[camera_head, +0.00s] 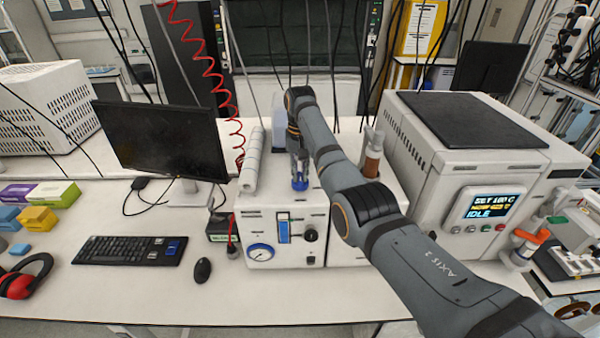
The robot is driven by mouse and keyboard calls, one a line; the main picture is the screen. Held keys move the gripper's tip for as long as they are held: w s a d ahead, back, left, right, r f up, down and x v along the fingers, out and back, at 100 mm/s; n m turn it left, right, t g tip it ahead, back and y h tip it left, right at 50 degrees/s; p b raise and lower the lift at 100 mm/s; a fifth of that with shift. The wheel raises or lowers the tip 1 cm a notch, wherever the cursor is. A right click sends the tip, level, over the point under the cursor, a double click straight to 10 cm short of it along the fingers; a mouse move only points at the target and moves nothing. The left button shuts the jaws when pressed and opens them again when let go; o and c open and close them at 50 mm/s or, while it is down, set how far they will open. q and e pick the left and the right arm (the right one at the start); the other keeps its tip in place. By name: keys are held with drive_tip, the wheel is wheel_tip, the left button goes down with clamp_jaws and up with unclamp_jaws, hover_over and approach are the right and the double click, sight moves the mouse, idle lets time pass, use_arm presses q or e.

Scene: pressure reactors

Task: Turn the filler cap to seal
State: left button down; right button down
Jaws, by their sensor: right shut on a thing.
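My right arm reaches in from the lower right. Its gripper (299,178) points down over the top of the white bench unit (341,252) in the middle of the table. The gripper is shut on a small blue part that looks like the filler cap (300,186). The fingers and my arm hide much of the cap, so I cannot tell how far it is turned. The unit's front has a round gauge (261,252), a blue flow tube (284,230) and a black knob (310,234). My left gripper is not in view.
A large white machine (425,160) with a display reading IDLE stands at the right. A brown-necked bottle (372,160) stands close to my arm. A white roll (250,160), monitor (165,140), keyboard (130,250) and mouse (202,270) are at the left.

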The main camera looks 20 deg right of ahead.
sight(300, 175)
drive_tip(key=shift+w+r, duration=0.1)
drive_tip(key=shift+r, duration=0.05)
idle(0.4)
drive_tip(key=c, duration=1.5)
unclamp_jaws()
drive_tip(key=shift+o, duration=0.7)
wheel_tip(300, 175, up, 12)
